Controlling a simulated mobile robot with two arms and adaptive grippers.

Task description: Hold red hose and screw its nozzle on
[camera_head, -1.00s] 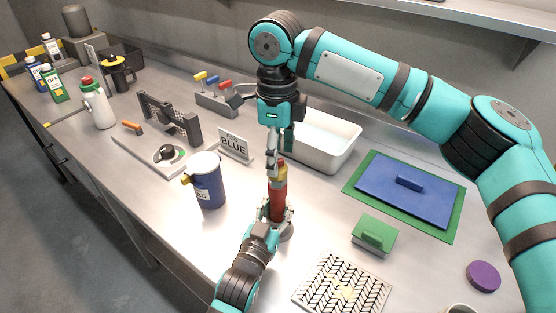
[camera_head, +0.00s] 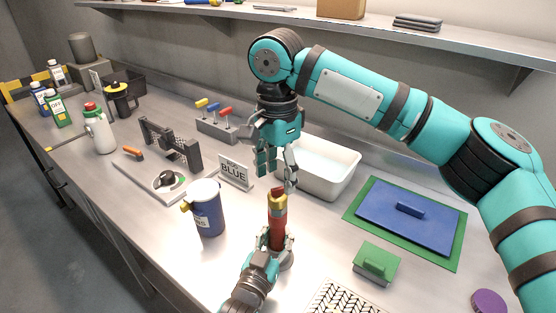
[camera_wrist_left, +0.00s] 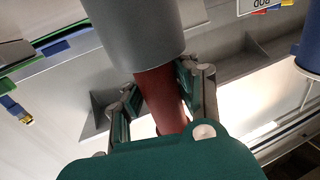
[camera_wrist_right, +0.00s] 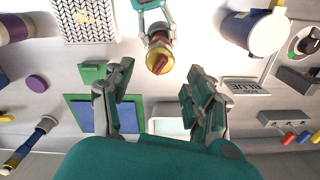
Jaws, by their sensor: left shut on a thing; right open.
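The red hose (camera_head: 277,232) stands upright above a round grey base (camera_head: 285,262). A yellow and red nozzle piece (camera_head: 278,198) is at its top; I cannot tell how tightly it sits. My left gripper (camera_head: 277,244) is shut around the red hose low down. In the left wrist view, its fingers flank the red hose (camera_wrist_left: 158,92) beside a grey cylinder. My right gripper (camera_head: 277,180) is open and empty, just above the nozzle. In the right wrist view, the yellow and red top (camera_wrist_right: 158,58) shows beyond the spread fingers, apart from them.
A blue canister (camera_head: 207,208) and a BLUE sign (camera_head: 235,173) stand left of the hose. A white tray (camera_head: 325,185) is behind it. A green block (camera_head: 376,262), a blue lid on a green mat (camera_head: 455,255) and a purple disc (camera_head: 489,301) lie right.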

